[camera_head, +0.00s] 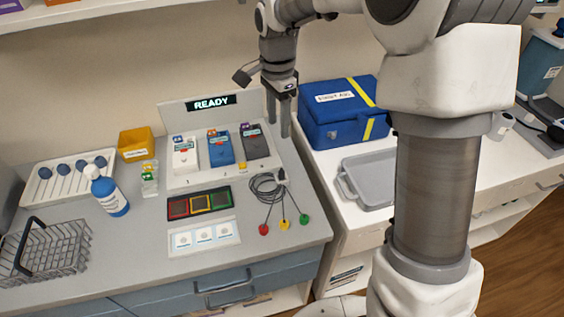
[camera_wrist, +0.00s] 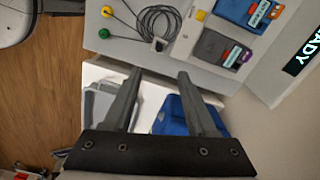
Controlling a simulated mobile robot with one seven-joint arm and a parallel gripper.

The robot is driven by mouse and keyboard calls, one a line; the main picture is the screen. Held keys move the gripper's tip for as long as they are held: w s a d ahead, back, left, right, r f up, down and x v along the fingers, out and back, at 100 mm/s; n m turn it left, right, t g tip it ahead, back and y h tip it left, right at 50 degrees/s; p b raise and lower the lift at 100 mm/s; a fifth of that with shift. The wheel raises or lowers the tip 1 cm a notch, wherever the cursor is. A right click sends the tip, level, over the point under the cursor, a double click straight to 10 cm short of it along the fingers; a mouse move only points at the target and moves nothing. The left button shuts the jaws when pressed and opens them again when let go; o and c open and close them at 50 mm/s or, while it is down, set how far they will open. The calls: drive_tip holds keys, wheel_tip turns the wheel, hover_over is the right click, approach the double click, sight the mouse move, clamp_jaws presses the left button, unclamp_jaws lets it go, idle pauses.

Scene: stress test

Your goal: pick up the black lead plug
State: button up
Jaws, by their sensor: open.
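The black lead plug (camera_head: 281,175) lies on the grey counter at the top right of a coiled grey cable (camera_head: 264,187). Three leads run from the coil to red, yellow and green round ends. In the wrist view the plug (camera_wrist: 159,44) is small, beside the coil (camera_wrist: 158,22), just beyond the fingertips; its details are hard to make out. My gripper (camera_head: 278,123) is open and empty, pointing down, above and apart from the plug, near the counter's right edge. Both its fingers show in the wrist view (camera_wrist: 160,75).
A READY panel (camera_head: 176,112) with three devices stands behind the coil. A coloured pad strip (camera_head: 200,204) and white card (camera_head: 204,238) lie left of it. To the right, across a gap, are a blue case (camera_head: 320,135) and a grey tray (camera_head: 376,178).

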hover_over(281, 171)
drive_tip(key=f, duration=1.1)
drive_tip(key=shift+s+a+f, duration=0.2)
drive_tip(key=shift+a+f, duration=0.05)
drive_tip(key=shift+w+d+f, duration=0.1)
drive_tip(key=shift+d+f, duration=0.05)
drive_tip(key=shift+f, duration=1.2)
drive_tip(key=shift+w+d+f, duration=0.1)
drive_tip(key=shift+f, duration=1.25)
clamp_jaws()
